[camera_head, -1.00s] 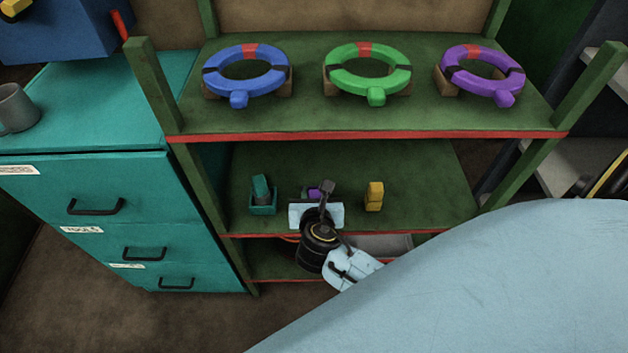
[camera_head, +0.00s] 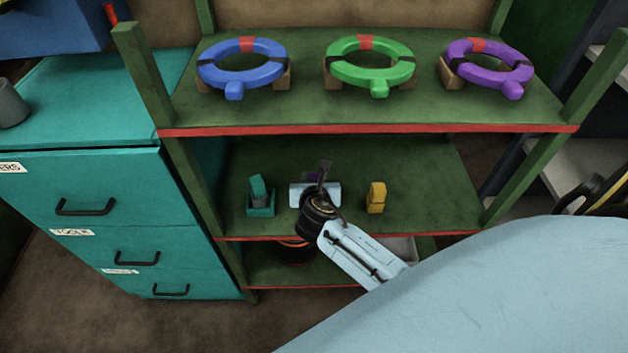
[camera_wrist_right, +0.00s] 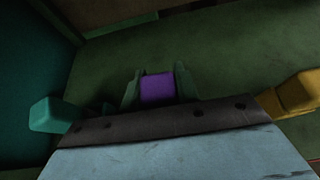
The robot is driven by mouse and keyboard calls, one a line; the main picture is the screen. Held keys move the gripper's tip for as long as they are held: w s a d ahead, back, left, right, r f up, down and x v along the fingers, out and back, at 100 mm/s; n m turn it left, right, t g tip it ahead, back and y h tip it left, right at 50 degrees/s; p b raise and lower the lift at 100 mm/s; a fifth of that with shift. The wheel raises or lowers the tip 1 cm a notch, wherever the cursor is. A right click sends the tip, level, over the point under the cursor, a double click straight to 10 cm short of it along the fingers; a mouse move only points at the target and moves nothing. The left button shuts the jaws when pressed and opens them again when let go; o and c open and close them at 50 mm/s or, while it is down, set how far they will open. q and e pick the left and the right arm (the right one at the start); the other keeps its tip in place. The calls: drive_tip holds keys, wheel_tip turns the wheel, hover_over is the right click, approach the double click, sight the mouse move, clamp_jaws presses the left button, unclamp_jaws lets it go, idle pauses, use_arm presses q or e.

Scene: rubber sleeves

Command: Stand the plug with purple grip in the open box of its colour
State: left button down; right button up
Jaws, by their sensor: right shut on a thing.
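The plug with purple grip (camera_wrist_right: 157,88) shows in the right wrist view as a purple block between my two fingers. My right gripper (camera_wrist_right: 158,90) is shut on it. In the head view my right gripper (camera_head: 313,178) reaches over the middle shelf, and only a small dark purple patch shows behind its pale blue body. The plug's lower end is hidden. I cannot make out a separate purple box in either view. My left gripper is not in view.
A teal plug stands tilted in a teal box (camera_head: 261,211) left of the gripper. A yellow block (camera_head: 376,197) is to the right. The upper shelf (camera_head: 310,112) above holds blue (camera_head: 243,63), green (camera_head: 370,63) and purple (camera_head: 488,67) rings. A teal cabinet (camera_head: 110,215) flanks the left.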

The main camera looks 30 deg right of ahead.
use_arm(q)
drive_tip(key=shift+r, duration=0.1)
use_arm(e)
drive_tip(key=shift+f, duration=0.15)
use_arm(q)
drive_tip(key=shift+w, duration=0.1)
use_arm(e)
drive_tip(key=o, duration=1.1)
drive_tip(key=shift+o, duration=0.2)
drive_tip(key=shift+s+a+r, duration=0.1)
drive_tip(key=shift+s+r, duration=0.1)
drive_tip(key=shift+r, duration=0.05)
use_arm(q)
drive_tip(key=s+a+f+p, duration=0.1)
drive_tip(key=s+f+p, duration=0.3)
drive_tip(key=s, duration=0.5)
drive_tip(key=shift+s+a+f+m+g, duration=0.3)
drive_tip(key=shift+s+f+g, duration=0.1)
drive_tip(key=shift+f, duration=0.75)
use_arm(e)
drive_tip(key=v, duration=1.1)
drive_tip(key=shift+s+a+r, duration=0.15)
drive_tip(key=shift+s+a, duration=0.05)
